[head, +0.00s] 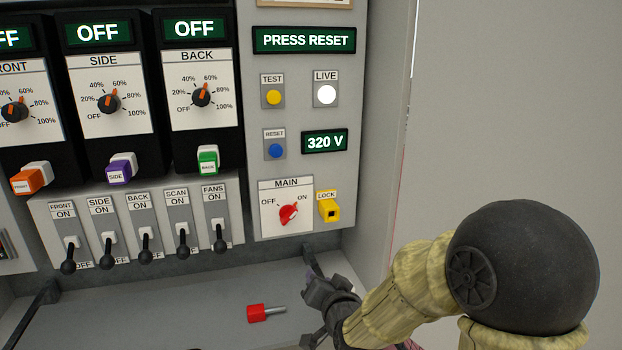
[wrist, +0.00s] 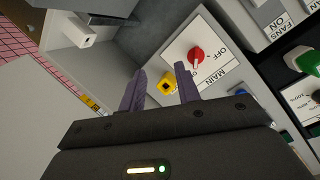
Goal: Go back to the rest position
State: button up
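My gripper (head: 318,285) is low at the right in the head view, in front of the shelf below the MAIN switch panel. In the wrist view its two dark purple fingers (wrist: 160,85) stand apart with nothing between them. Beyond them are the red MAIN knob (wrist: 196,56) and the yellow LOCK block (wrist: 168,83), neither touched. In the head view the red knob (head: 289,215) sits on its white plate, with the yellow LOCK block (head: 328,210) to its right.
A red-handled piece with a metal shank (head: 257,313) lies on the grey shelf (head: 190,310). Black levers (head: 145,252) stick out at left. The display (head: 304,40) reads PRESS RESET; the meter (head: 325,141) reads 320 V. A plain wall (head: 520,110) fills the right.

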jog(key=s+d+f+n+g+h, duration=0.2)
jog(key=s+d+f+g, duration=0.2)
jog(key=s+d+g, duration=0.45)
jog(key=s+d+f+n+g+h, duration=0.25)
jog(key=s+d+f, duration=0.25)
jog(key=s, duration=0.6)
notch_tip(320, 180, up, 27)
jog(key=p, duration=2.7)
jog(key=shift+a+r+g+y+p, duration=0.15)
jog(key=shift+g+y+p, duration=0.15)
jog(key=shift+y+p, duration=0.05)
jog(key=shift+m, duration=0.25)
jog(key=shift+c, duration=0.2)
